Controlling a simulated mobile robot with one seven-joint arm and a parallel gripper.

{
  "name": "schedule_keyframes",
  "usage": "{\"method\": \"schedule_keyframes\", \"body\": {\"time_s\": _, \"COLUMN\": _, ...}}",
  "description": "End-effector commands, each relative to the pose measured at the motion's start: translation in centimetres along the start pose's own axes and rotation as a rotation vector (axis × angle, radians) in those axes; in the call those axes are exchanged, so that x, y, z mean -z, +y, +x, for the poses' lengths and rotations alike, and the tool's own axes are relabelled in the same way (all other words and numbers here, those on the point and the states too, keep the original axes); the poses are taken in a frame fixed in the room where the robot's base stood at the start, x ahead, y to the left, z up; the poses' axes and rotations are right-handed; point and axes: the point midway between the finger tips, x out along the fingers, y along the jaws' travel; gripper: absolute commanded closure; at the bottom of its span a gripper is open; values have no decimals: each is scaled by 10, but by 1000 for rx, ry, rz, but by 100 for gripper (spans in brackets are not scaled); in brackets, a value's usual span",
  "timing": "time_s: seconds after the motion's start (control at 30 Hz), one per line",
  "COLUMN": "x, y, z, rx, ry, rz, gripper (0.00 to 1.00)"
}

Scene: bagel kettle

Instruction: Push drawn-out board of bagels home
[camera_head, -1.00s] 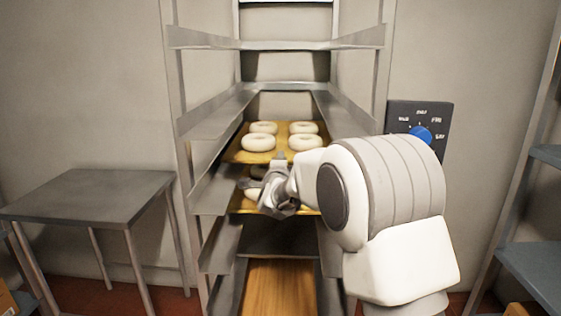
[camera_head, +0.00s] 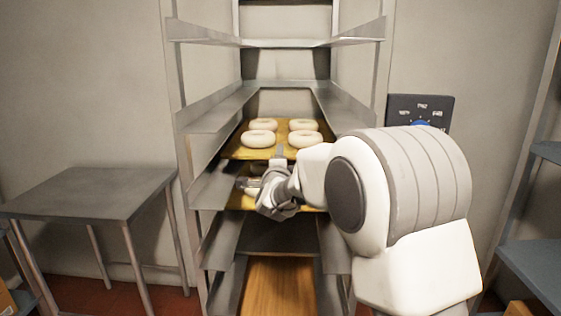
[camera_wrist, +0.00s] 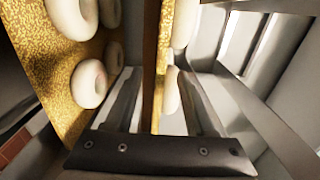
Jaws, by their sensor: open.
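The upper board (camera_head: 235,151) lies level on the rack's rails with several pale bagels (camera_head: 257,138) on it. In the wrist view this board (camera_wrist: 159,60) shows edge-on between my fingers, with bagels on its right side. A lower board (camera_head: 236,202) is one level below, its bagels mostly hidden by my gripper; it shows at the left of the wrist view (camera_wrist: 45,75). My gripper (camera_head: 263,168) is open at the upper board's front edge, one finger seeming above it and one below. I cannot tell whether it touches.
The metal rack (camera_head: 213,112) has side rails close on both sides of my gripper. A steel table (camera_head: 90,193) stands at left, and a blue-grey shelf (camera_head: 540,265) at right. A dark dial panel (camera_head: 435,105) is on the wall, partly behind my arm.

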Motion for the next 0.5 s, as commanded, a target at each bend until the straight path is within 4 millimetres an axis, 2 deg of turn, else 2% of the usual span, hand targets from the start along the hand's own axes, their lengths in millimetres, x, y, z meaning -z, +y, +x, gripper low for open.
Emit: {"method": "schedule_keyframes", "body": {"time_s": 0.5, "x": 0, "y": 1, "z": -42, "rx": 0, "ry": 0, "rz": 1, "gripper": 45}}
